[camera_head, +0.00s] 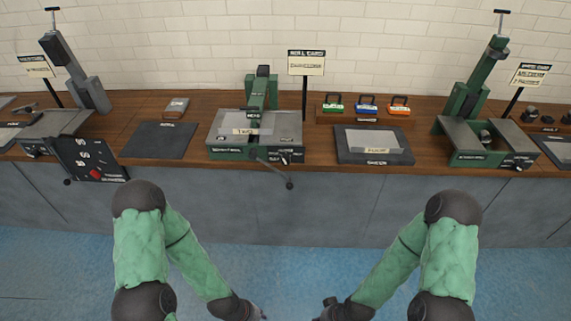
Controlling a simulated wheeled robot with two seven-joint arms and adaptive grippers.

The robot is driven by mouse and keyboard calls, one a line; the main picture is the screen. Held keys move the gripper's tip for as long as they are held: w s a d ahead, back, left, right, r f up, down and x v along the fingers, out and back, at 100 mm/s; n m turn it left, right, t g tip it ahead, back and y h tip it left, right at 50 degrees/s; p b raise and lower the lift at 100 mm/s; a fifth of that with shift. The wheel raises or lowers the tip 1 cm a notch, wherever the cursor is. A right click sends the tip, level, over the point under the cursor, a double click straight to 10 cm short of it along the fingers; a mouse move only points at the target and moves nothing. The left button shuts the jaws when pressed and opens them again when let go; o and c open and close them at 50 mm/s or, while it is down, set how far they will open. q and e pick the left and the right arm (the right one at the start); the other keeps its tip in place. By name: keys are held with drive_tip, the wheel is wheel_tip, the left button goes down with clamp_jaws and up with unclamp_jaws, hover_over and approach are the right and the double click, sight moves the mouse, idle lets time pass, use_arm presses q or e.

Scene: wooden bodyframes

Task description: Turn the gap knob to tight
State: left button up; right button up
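A green and grey press-like machine (228,154) stands in the middle of the bench. Its front panel has small lettering and a small dark knob (285,160) at the right. This may be the gap knob, but the lettering and its setting are too small to read. A dark crank handle (290,185) hangs from the same front, below the knob. My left gripper (263,315) and my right gripper (319,317) are at the bottom edge, mostly cut off, well in front of the bench and apart from the machine. Their finger opening cannot be seen.
A grey machine (46,128) with a black dial board (88,158) stands left. A green machine (466,157) with a front knob (518,167) stands right. Dark mats (158,140) and several coloured padlock-like items (367,104) lie between. Blue floor before the bench is clear.

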use_arm(q)
drive_tip(key=o, duration=0.4)
drive_tip(key=shift+w, duration=0.1)
drive_tip(key=m+t+y, duration=0.2)
drive_tip(key=t+y, duration=0.2)
drive_tip(key=t, duration=1.4)
approach(286, 163)
drive_tip(key=w+b, duration=0.3)
drive_tip(key=w, duration=0.4)
drive_tip(key=shift+a, duration=0.1)
drive_tip(key=shift+w+r, duration=0.1)
drive_tip(key=shift+w, duration=0.7)
drive_tip(key=c, duration=1.2)
